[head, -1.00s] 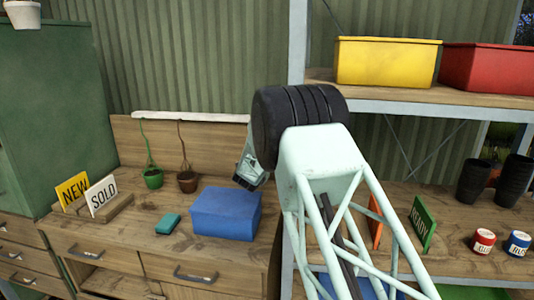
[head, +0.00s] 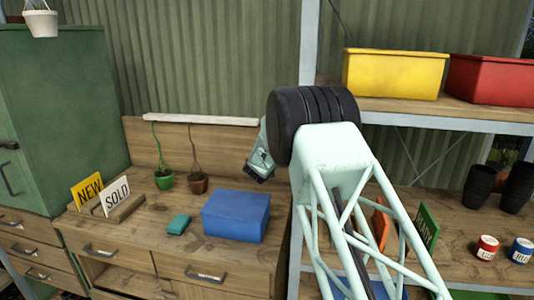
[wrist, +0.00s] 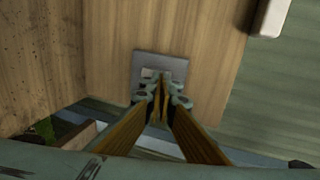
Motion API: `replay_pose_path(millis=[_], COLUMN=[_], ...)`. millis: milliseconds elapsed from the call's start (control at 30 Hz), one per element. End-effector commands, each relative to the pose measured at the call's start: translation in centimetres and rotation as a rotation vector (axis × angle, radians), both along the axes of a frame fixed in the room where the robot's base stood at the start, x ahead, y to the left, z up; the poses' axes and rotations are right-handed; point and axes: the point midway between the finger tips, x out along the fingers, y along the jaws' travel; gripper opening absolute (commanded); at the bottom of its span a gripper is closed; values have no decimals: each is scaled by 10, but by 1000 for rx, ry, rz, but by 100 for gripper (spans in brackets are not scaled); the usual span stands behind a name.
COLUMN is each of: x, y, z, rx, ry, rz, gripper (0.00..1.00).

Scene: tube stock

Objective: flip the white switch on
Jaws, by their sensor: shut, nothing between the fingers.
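In the wrist view, a grey switch plate (wrist: 150,60) is fixed to a wooden board. A small white switch (wrist: 148,73) shows on it, partly behind my fingertips. My gripper (wrist: 162,88) is shut and empty, its tips in front of the plate, close to the switch and just right of it in the picture. I cannot tell whether the tips touch it. In the head view my gripper (head: 260,170) is by the wooden backboard, above and right of the blue box. The switch is hidden there.
A blue box (head: 236,215), a teal block (head: 179,225), two potted plants (head: 163,179) and NEW and SOLD signs (head: 116,196) stand on the bench (head: 150,238). A shelf (head: 470,113) with yellow and red bins is at the right. A white strip (wrist: 271,17) tops the board.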

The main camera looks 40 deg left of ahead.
Motion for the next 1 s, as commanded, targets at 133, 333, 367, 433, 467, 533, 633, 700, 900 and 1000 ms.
replay_pose_path(millis=[133,333,367,433,467,533,633,700,900,1000], x=[18,14,14,14,14,13,11,9,0,-6], y=[-13,-11,-11,-11,-11,-12,-13,-15,-22,-26], z=[6,2,2,2,2,3,3,3,5,5], rx=[-8,-9,-9,-8,-8,-8,-8,-8,-8,-9], ry=[21,19,19,18,18,18,18,18,17,19], rz=[-15,-12,-13,-13,-13,-13,-13,-13,-15,-16], gripper=[0,0,0,0,0,0,0,0,0,0])
